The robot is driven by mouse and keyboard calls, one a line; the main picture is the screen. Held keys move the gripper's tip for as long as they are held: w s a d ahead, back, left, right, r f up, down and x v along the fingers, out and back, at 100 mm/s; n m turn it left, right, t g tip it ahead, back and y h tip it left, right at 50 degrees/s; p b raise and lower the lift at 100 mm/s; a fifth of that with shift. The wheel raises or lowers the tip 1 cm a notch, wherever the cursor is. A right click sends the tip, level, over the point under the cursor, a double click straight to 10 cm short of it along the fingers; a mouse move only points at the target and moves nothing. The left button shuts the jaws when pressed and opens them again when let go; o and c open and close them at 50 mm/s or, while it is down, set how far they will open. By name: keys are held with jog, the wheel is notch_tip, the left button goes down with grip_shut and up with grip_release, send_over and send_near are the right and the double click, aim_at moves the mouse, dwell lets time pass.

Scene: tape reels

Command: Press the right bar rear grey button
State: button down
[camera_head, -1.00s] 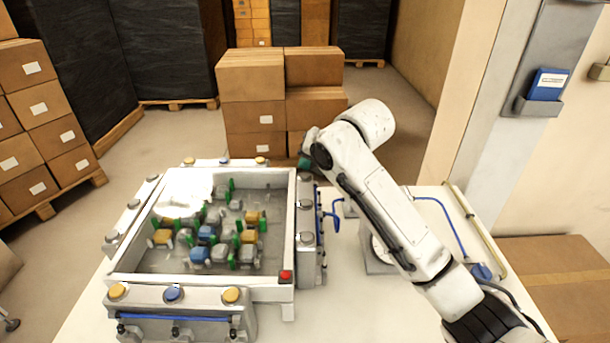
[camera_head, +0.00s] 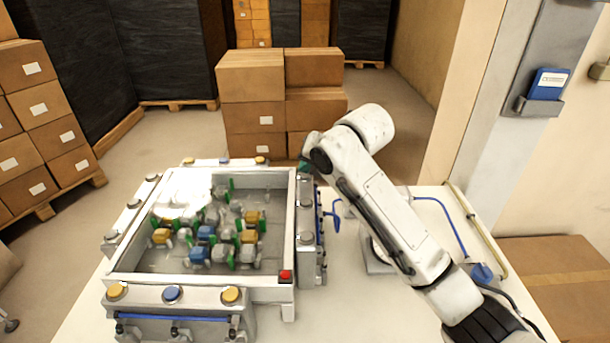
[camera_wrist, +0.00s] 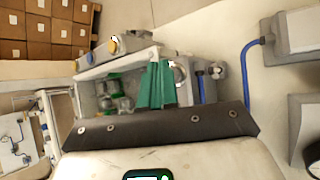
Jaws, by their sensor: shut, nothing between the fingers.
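The right bar (camera_head: 318,262) runs along the right side of the tray, with grey round buttons on top. Its front button (camera_head: 306,238) and middle button (camera_head: 306,204) show clearly. The rear grey button (camera_head: 306,178) sits at the far end, close below my gripper, and is only partly clear. My gripper (camera_head: 304,166) is a small teal tip over the bar's rear end, mostly hidden by my wrist. In the wrist view its teal fingers (camera_wrist: 160,88) are together and empty, beside a grey round button (camera_wrist: 180,73). I cannot tell whether they touch it.
The tray (camera_head: 200,278) holds several coloured reels. The front bar (camera_head: 190,298) carries yellow and blue buttons, and a red button (camera_head: 286,276) sits at the tray's front right corner. A blue hose (camera_head: 440,208) lies at the right. Stacked boxes (camera_head: 250,115) stand behind.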

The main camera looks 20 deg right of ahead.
aim_at(308, 177)
jog(key=shift+f, duration=0.35)
dwell(0.4)
jog(key=shift+r, duration=0.15)
jog(key=shift+r+p, duration=0.5)
jog(key=shift+r, duration=0.2)
jog(key=shift+r+p, duration=1.9)
jog(key=shift+r, duration=0.65)
